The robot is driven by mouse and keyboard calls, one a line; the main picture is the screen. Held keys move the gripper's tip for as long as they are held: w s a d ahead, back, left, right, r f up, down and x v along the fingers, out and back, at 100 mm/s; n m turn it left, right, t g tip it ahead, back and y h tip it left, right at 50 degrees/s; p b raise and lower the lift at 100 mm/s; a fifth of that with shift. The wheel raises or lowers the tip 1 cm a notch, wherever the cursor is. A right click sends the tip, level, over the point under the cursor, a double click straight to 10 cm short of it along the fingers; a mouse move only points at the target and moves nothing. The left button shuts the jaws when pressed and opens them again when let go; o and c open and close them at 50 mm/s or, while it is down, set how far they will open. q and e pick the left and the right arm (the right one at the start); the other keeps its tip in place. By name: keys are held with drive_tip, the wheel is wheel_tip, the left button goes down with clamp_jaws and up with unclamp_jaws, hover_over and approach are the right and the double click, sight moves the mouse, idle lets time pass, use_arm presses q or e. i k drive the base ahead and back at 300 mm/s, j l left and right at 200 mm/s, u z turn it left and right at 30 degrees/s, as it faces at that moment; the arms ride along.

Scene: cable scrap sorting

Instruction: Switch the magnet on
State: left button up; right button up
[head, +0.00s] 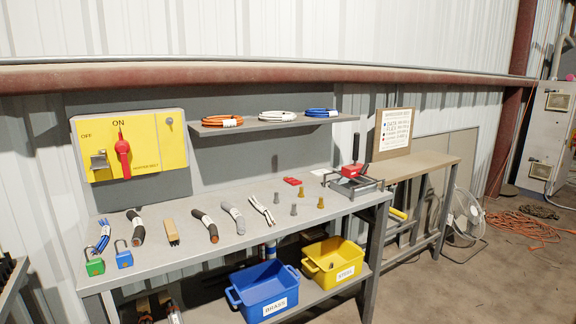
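A red block (352,170) with an upright black handle stands on or beside a grey metal frame (354,187) at the right end of the workbench. It may be the magnet, but I cannot tell, nor can I read its switch position. A yellow panel (158,128) on the back wall at left is marked OFF and ON. Its red lever (123,156) points up at ON. The small label below the lever seems to read sorter belt. A grey metal latch (99,160) sits left of the lever. Neither of my grippers is in view.
Cable pieces (233,217), padlocks (123,256) and small metal fittings (294,209) lie along the workbench (186,245). A blue bin (262,286) and a yellow bin (334,262) sit below. Coiled cables (277,116) lie on the shelf above. A second table (417,165) stands at right.

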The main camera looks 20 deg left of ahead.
sight(365, 167)
drive_tip(key=u, duration=0.35)
drive_tip(key=i+l, duration=0.15)
drive_tip(key=i, duration=0.35)
drive_tip(key=i+l, duration=0.1)
drive_tip(key=i, duration=0.35)
drive_tip(key=i+l, duration=0.2)
drive_tip(key=l, duration=0.15)
drive_tip(key=i+l+u, duration=0.1)
drive_tip(key=i+l, duration=0.25)
drive_tip(key=l, duration=0.3)
drive_tip(key=i+l+u, duration=0.15)
drive_tip(key=l, duration=0.2)
drive_tip(key=i+l, duration=0.2)
drive_tip(key=l, duration=0.2)
drive_tip(key=i+l+u, duration=0.1)
drive_tip(key=l, duration=0.25)
drive_tip(key=i+l, duration=0.2)
drive_tip(key=l, duration=0.2)
drive_tip(key=i+l+u, duration=0.1)
drive_tip(key=l, duration=0.25)
